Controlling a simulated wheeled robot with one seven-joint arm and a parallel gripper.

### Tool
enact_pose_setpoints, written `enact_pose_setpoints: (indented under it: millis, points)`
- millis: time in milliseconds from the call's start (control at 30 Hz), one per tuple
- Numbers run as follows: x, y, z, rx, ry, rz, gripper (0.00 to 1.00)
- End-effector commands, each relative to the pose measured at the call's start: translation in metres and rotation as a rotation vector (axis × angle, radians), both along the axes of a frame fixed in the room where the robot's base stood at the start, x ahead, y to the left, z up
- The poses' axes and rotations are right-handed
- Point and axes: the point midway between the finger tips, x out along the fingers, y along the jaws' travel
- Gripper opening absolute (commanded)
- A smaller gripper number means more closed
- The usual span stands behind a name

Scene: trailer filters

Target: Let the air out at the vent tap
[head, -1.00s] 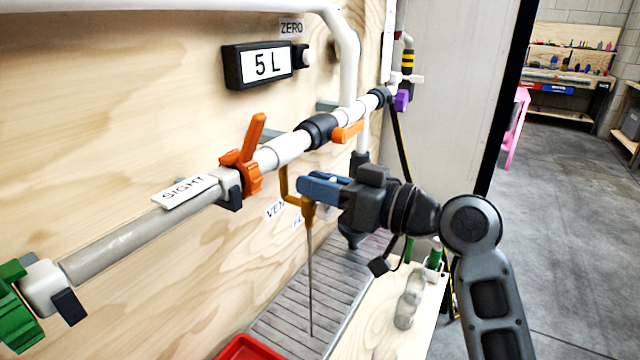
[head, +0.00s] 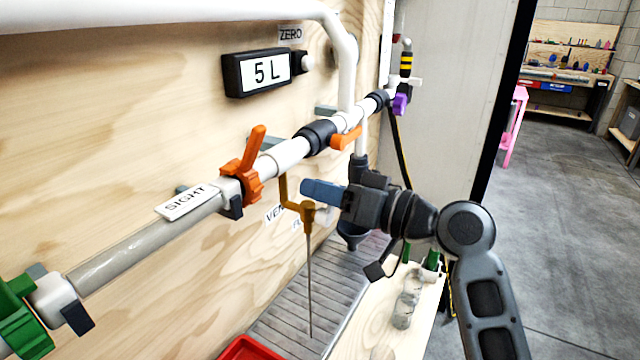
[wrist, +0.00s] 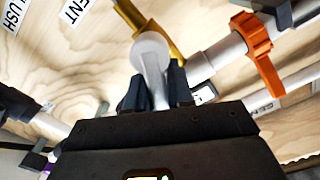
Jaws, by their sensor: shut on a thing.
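The vent tap (head: 307,212) is an ochre fitting on a bent ochre pipe under the white pipe. A thin grey vertical line runs down from it to the slatted tray; I cannot tell whether it is a stream or a rod. My gripper (head: 318,192) is at the tap's right side, with blue fingers pointing left. In the wrist view, a pale, round-headed lever (wrist: 153,75) beside the ochre pipe (wrist: 150,22) lies between the dark fingers, which are shut on it. The head view mostly hides this lever. The VENT label (head: 275,213) is partly covered.
A display (head: 262,70) reads 5 L. An orange valve (head: 243,175) and a second orange handle (head: 345,139) are on the pipe close by. Below are a slatted tray (head: 285,320), a red container (head: 250,349) and clear bottles (head: 407,298) on a wooden shelf.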

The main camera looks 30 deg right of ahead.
Motion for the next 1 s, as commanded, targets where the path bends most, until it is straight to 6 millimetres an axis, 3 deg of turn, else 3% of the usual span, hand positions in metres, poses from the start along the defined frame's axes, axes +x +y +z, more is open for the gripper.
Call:
enact_pose_setpoints:
  millis: [1000]
  points:
    - [0.011,-0.017,-0.027,0.763,0.511,-0.002,0.0]
